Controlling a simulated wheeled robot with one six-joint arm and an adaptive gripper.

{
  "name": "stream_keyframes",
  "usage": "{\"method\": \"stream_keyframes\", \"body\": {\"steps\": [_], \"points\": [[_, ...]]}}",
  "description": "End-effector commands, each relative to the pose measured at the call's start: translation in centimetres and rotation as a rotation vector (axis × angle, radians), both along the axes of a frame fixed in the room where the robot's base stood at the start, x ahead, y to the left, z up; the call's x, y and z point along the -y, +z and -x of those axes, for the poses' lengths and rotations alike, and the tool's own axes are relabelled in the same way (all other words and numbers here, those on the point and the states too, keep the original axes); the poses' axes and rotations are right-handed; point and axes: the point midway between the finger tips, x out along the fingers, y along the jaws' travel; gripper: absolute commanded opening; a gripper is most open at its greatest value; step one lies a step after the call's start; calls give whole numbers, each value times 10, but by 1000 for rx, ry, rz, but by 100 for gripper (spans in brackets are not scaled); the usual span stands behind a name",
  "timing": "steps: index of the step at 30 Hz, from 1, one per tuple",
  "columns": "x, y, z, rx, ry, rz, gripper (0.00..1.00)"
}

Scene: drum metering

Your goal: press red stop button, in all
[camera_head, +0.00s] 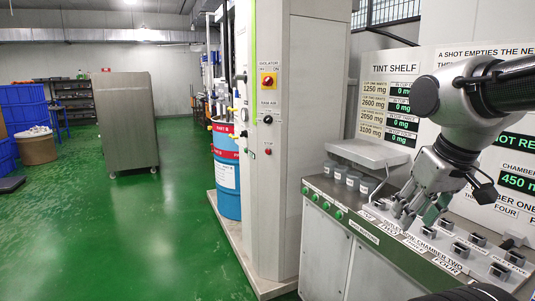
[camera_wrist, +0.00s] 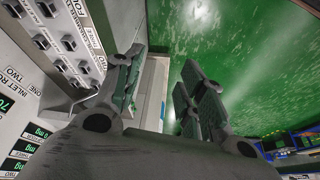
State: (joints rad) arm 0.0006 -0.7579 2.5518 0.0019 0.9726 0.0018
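A small red button (camera_head: 268,151) sits on the front of the tall white column, low in a vertical row of controls. The small label above it is hard to read. My gripper (camera_head: 416,215) is to the right of the column, low over the sloped console, well apart from the button. In the wrist view my gripper (camera_wrist: 160,78) has its fingers spread with nothing between them. The red button does not show in the wrist view.
The console (camera_head: 345,225) with green buttons and black switches lies under my gripper. A blue drum (camera_head: 227,175) stands left of the column.

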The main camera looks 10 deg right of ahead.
Motion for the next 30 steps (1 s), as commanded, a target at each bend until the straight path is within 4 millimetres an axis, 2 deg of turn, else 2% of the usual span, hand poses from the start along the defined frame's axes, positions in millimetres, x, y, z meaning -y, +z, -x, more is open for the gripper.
{"method": "stream_keyframes", "body": {"steps": [2, 8, 30], "points": [[0, 0, 0, 0, 0, 0, 36], [0, 0, 0, 0, 0, 0, 0], [0, 0, 0, 0, 0, 0, 0]]}}
